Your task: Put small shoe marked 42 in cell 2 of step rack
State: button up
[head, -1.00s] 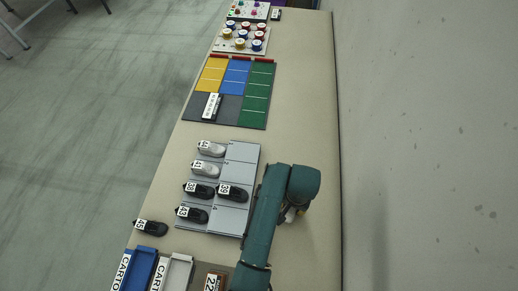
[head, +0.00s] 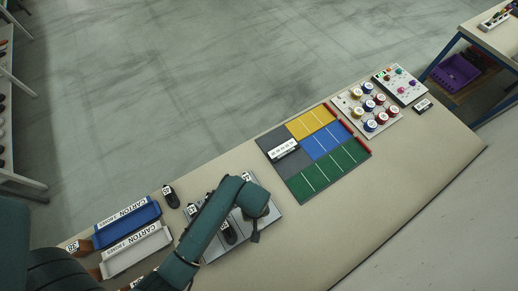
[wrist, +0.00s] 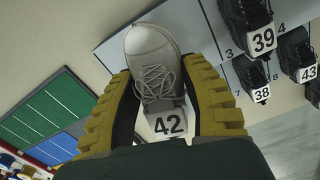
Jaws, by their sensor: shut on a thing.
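The small shoe marked 42 (wrist: 150,52) is light grey with laces and a white tag at its heel. My gripper (wrist: 157,80) is shut on it, one yellow finger on each side, toe pointing away. The grey step rack (wrist: 190,32) shows beyond the shoe, with printed cell numbers including 3 and 4. In the head view my gripper (head: 255,234) hangs over the right part of the step rack (head: 272,222); my arm covers much of the rack and the shoe cannot be made out. Cell 2 cannot be identified clearly now.
Dark shoes marked 39 (wrist: 243,14), 38 (wrist: 254,74) and 43 (wrist: 295,52) are at the rack. A blue carton (head: 128,222) and a white carton (head: 138,250) lie left, near a dark shoe (head: 171,196). A coloured board (head: 325,146) lies right of the rack.

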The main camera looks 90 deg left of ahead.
jog(key=s+r+n+p, duration=0.1)
jog(key=s+r+n, duration=0.2)
jog(key=s, duration=0.1)
jog(key=f, duration=0.7)
jog(key=f+b, duration=0.1)
jog(key=f, duration=0.2)
jog(key=shift+w+d+f, duration=0.1)
jog(key=shift+w+f, duration=0.15)
jog(key=shift+f, duration=0.15)
jog(key=o, duration=1.1)
notch_tip(320, 180, up, 12)
jog(key=shift+r+p, duration=0.15)
jog(key=shift+p, duration=0.5)
